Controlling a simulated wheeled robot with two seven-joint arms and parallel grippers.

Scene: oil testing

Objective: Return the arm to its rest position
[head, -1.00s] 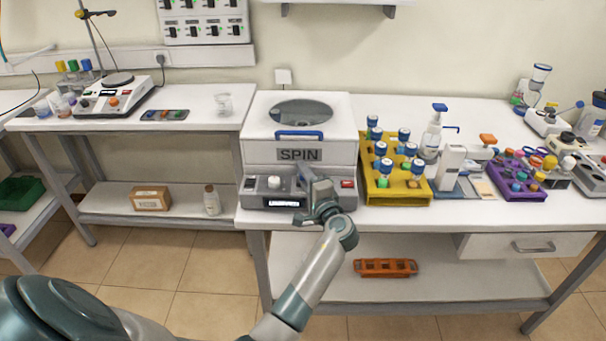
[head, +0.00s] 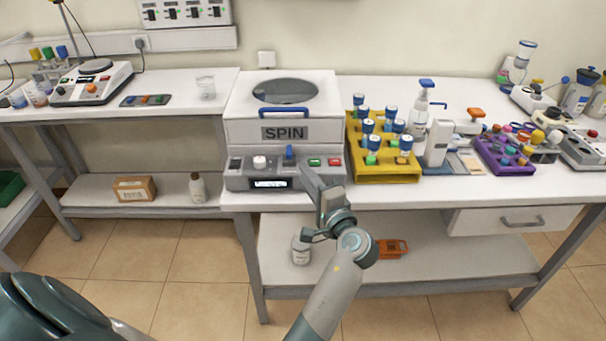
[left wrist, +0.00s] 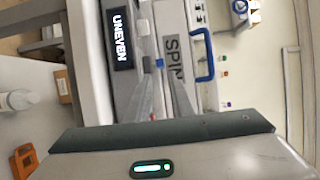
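My left gripper (head: 308,175) is in front of the centrifuge (head: 246,130), by the right end of its control panel, with the fingers pointing up towards it. In the left wrist view the two fingers (left wrist: 160,75) stand apart with nothing between them, so the gripper looks open and empty. The white centrifuge, marked SPIN, has its lid with the blue handle (head: 284,112) down. It also shows in the left wrist view (left wrist: 195,95), where its display (left wrist: 119,35) reads UNEVEN. My right gripper is in neither view.
A yellow rack (head: 385,175) of blue-capped tubes stands right of the centrifuge, near the gripper. Further right are a pump bottle (head: 420,115) and a purple rack (head: 500,165). A white bottle (head: 301,250) and an orange rack (head: 392,249) are on the lower shelf. The floor in front is clear.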

